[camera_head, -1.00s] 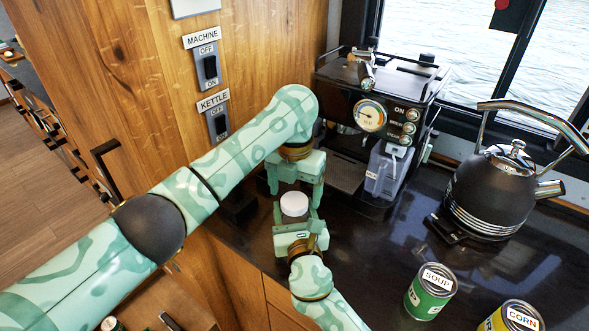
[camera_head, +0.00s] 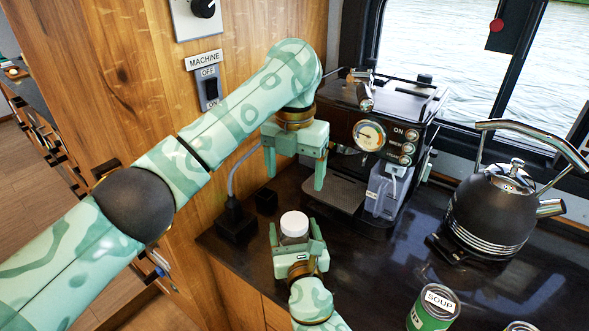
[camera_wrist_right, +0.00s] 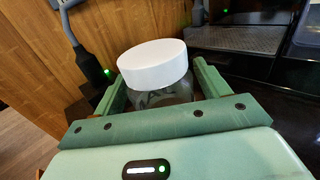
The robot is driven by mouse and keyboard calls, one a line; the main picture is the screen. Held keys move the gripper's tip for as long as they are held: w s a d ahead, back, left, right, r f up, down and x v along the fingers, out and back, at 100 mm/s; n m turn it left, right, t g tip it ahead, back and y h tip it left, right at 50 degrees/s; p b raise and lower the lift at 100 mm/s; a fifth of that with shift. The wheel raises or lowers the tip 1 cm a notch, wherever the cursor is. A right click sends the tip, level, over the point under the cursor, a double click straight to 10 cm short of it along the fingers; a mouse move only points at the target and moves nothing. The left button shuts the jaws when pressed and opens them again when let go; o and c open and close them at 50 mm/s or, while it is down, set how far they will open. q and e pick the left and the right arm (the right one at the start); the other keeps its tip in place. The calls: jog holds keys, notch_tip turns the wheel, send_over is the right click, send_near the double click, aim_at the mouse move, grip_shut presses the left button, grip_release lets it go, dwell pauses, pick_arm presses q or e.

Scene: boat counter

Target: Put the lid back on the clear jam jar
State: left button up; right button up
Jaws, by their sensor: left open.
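The clear jam jar (camera_wrist_right: 160,97) stands on the dark counter between the fingers of my right gripper (camera_head: 294,236), which close on its sides. It also shows in the head view (camera_head: 294,240). The white lid (camera_head: 294,223) sits on top of the jar's mouth; it also shows in the right wrist view (camera_wrist_right: 153,63). Whether it is fully seated cannot be told. My left gripper (camera_head: 295,178) is open and empty, above and behind the jar, clear of the lid. The right gripper's fingers (camera_wrist_right: 163,90) hide part of the jar's sides.
A coffee machine (camera_head: 385,130) stands behind and right of the jar, its drip tray (camera_head: 337,194) near my left gripper. A black kettle (camera_head: 497,215) and a soup can (camera_head: 432,308) are further right. A black plug block (camera_head: 235,222) with a cable is left. Counter right of the jar is free.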

jog(key=shift+o, duration=0.3)
jog(key=shift+s+d, duration=0.1)
jog(key=shift+s, duration=0.2)
jog(key=s+d, duration=0.1)
jog(key=s, duration=0.4)
jog(key=s+p, duration=0.1)
jog(key=s, duration=0.4)
jog(key=s+d, duration=0.1)
jog(key=s, duration=0.4)
jog(key=shift+s+d+p, duration=0.25)
jog(key=shift+d+p, duration=0.05)
